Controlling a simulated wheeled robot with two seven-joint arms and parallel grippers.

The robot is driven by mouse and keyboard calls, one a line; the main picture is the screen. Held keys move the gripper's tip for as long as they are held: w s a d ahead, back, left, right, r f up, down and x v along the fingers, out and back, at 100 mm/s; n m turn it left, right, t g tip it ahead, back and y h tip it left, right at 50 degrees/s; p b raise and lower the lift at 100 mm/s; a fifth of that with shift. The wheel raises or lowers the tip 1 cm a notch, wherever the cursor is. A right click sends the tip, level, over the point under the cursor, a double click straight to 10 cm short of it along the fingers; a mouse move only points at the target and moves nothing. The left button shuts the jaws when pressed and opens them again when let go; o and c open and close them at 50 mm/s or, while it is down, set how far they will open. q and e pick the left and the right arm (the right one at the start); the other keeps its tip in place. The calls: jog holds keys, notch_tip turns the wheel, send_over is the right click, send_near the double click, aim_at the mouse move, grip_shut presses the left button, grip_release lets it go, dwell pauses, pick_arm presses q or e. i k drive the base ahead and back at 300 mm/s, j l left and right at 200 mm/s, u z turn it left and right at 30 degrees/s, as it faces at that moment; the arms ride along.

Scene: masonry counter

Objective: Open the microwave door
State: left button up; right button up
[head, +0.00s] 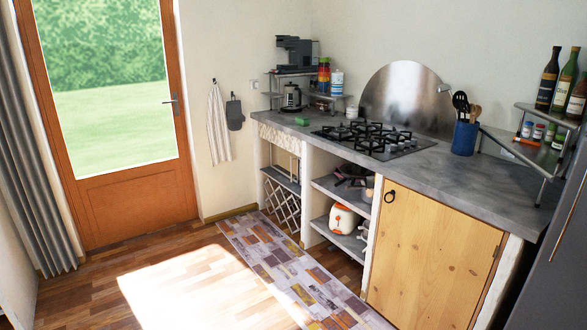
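I cannot make out a microwave in the head view. A dark appliance (296,53) stands on the upper shelf in the back corner and looks like a coffee machine. A tall dark grey unit (557,262) is cut off by the right edge, and I cannot tell what it is. Neither of my grippers is in view.
The masonry counter (460,182) runs along the right wall, with a gas hob (372,138), a blue utensil pot (464,138) and a bottle shelf (545,118). Below is a wooden cabinet door (432,262). A patterned rug (285,268) lies in front. Floor at left is clear.

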aim_at(285, 163)
jog(key=i+u, duration=0.15)
jog(key=i, duration=1.55)
jog(key=i+z, duration=0.1)
jog(key=i, duration=0.5)
jog(key=i+j+z, duration=0.15)
jog(key=i, duration=0.4)
jog(key=i+j+z, duration=0.1)
jog(key=i, duration=0.45)
jog(key=i+j+z, duration=0.4)
jog(key=i, duration=0.2)
jog(key=i+j+z, duration=0.4)
jog(key=i, duration=0.15)
